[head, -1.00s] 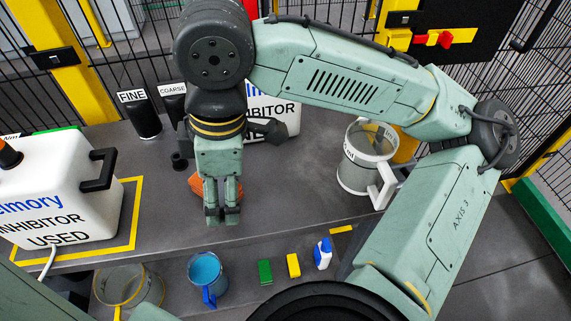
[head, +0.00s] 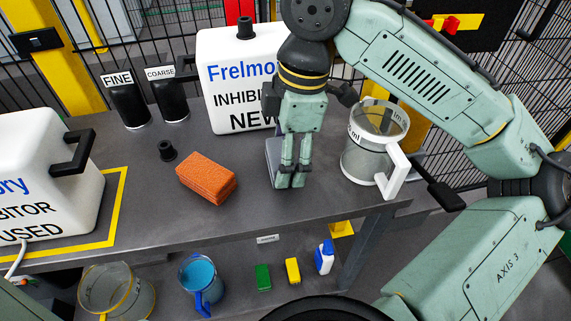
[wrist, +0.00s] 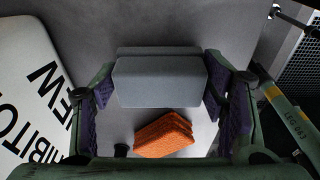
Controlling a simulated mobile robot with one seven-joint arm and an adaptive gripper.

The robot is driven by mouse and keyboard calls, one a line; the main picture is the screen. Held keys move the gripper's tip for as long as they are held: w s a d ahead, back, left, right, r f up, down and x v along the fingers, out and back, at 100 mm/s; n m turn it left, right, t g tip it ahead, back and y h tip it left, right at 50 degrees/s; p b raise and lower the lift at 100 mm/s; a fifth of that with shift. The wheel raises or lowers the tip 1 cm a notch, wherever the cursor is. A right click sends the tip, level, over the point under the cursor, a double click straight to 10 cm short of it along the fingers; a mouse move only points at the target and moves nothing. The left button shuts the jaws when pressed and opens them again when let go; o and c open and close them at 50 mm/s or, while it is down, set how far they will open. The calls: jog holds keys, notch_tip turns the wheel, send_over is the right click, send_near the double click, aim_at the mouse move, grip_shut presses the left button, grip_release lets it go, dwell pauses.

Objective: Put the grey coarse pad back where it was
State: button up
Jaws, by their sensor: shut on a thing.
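The grey pad is a plain grey block (wrist: 160,82) between my fingers in the wrist view. In the head view it shows as a grey slab (head: 273,162), partly hidden behind my fingers. My gripper (head: 291,180) points down, shut on the pad, at the right part of the bench, left of the clear jug. Whether the pad touches the bench I cannot tell. A black holder labelled COARSE (head: 170,100) stands at the back left, beside a black holder labelled FINE (head: 128,105). An orange pad (head: 207,178) lies on the bench left of my gripper.
A white "NEW" inhibitor can (head: 225,90) stands behind my gripper. The clear jug with white handle (head: 365,155) is close on its right. A small black cap (head: 167,150) sits by the orange pad. A "USED" can (head: 30,170) stands left. The front middle bench is clear.

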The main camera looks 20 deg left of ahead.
jog(key=shift+f, duration=0.15)
jog(key=shift+f, duration=0.2)
jog(key=o, duration=1.1)
jog(key=shift+r, duration=0.15)
notch_tip(320, 180, up, 12)
jog(key=d, duration=0.1)
jog(key=shift+w+d, duration=0.3)
jog(key=shift+w, duration=0.1)
